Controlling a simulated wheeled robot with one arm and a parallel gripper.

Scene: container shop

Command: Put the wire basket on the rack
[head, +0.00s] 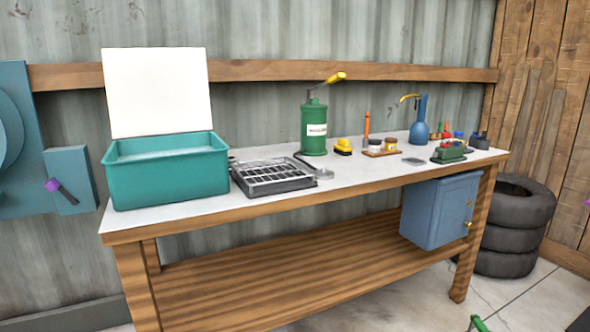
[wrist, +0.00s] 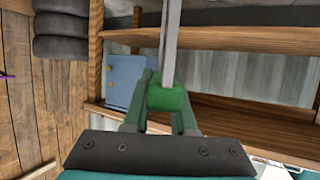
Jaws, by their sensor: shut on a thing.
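My gripper (wrist: 165,108) is shut on a bright green grip (wrist: 168,98) with a grey metal bar running up from it in the wrist view. This looks like the handle of the wire basket; no wire mesh shows, so its body is hidden or out of view. A small green piece (head: 479,324) at the head view's bottom edge may be the same grip. A dark low tray with a grey grid top (head: 272,176), which looks like the rack, lies on the workbench (head: 215,208), right of the teal basin. My gripper is away from it, in front of the bench.
The teal basin (head: 167,175) has its white lid (head: 156,92) raised. A green pump can (head: 314,130), a blue oiler (head: 420,125) and small items stand along the bench. A blue cabinet (head: 437,212) hangs under the right end. Tyres (head: 512,225) are stacked to the right.

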